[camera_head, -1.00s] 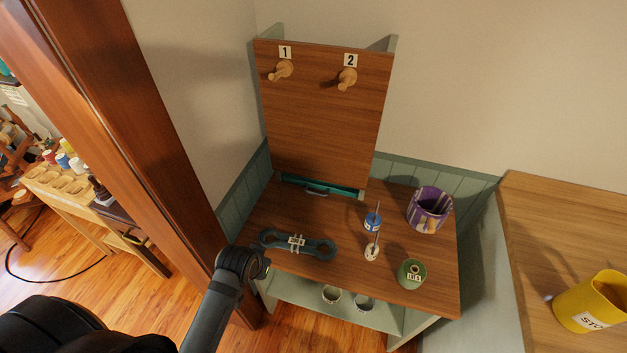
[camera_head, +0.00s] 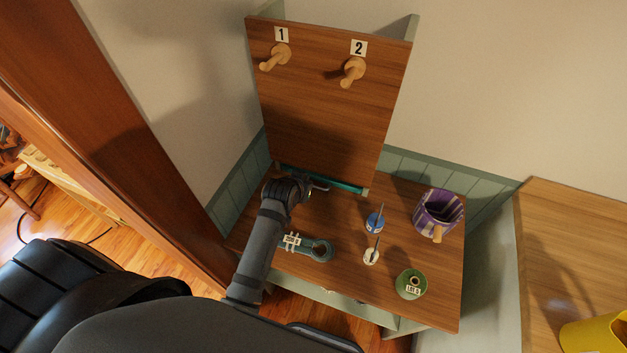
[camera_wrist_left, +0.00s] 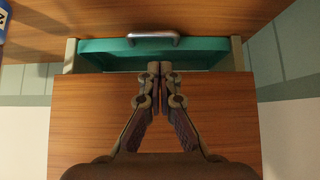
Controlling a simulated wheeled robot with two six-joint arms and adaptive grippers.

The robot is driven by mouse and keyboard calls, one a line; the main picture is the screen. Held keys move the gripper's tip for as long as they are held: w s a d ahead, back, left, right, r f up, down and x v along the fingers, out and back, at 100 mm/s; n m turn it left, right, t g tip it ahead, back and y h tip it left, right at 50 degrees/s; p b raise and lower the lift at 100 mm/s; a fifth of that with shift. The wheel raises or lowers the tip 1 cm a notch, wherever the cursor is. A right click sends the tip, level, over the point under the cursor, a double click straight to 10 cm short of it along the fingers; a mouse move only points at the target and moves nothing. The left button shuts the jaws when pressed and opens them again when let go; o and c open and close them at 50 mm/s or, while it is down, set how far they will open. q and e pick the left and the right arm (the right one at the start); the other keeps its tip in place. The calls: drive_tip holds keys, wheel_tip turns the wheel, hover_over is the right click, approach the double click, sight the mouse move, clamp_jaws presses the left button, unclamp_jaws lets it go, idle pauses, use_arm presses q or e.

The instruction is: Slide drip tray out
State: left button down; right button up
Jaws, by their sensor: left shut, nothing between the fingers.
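The teal drip tray (camera_head: 345,185) sits in a slot at the foot of the upright wooden board. In the left wrist view the tray (camera_wrist_left: 105,57) has a metal bar handle (camera_wrist_left: 153,36) on its front edge. My left gripper (camera_head: 306,187) is at the tray's front in the head view, covering part of it and of the handle. In the left wrist view the gripper's fingers (camera_wrist_left: 153,70) are shut together, empty, close to the tray and handle; I cannot tell whether they touch. My right gripper is not in view.
The upright board (camera_head: 325,115) carries pegs 1 and 2. On the tabletop are a blue pot (camera_head: 374,222), a white pot (camera_head: 371,256), a green spool (camera_head: 410,284), a purple container (camera_head: 437,212) and a dark tool (camera_head: 316,249) partly behind my arm.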

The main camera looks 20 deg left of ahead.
use_arm(q)
approach(316, 180)
drive_tip(key=x, duration=0.4)
drive_tip(key=shift+w+f, duration=0.2)
drive_tip(key=shift+w, duration=0.1)
drive_tip(key=shift+w+d+f, duration=0.1)
drive_tip(key=shift+w+f, duration=0.2)
drive_tip(key=shift+f, duration=0.05)
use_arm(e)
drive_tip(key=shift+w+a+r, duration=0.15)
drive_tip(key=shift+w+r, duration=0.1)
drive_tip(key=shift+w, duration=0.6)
